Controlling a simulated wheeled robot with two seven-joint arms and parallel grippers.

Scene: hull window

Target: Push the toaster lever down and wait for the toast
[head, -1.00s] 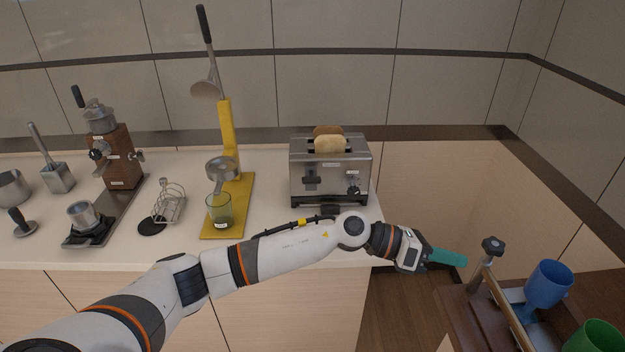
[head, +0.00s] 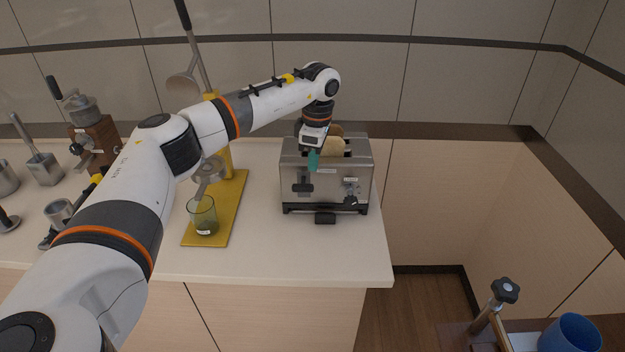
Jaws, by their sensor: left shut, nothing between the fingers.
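The silver toaster (head: 330,185) stands on the counter at the centre of the head view. Two slices of bread (head: 335,146) stick up from its slots, partly hidden by my left gripper. My left gripper (head: 313,162) is shut and empty. Its teal fingers point down at the toaster's upper front edge, above and slightly right of the lever. I cannot tell whether they touch the toaster. My right gripper is not in view.
Left of the toaster are a yellow press (head: 228,200) with a glass (head: 203,215) and a wooden grinder (head: 95,145). My left arm passes over the press. A blue cup (head: 570,335) is at lower right. The counter's front right is clear.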

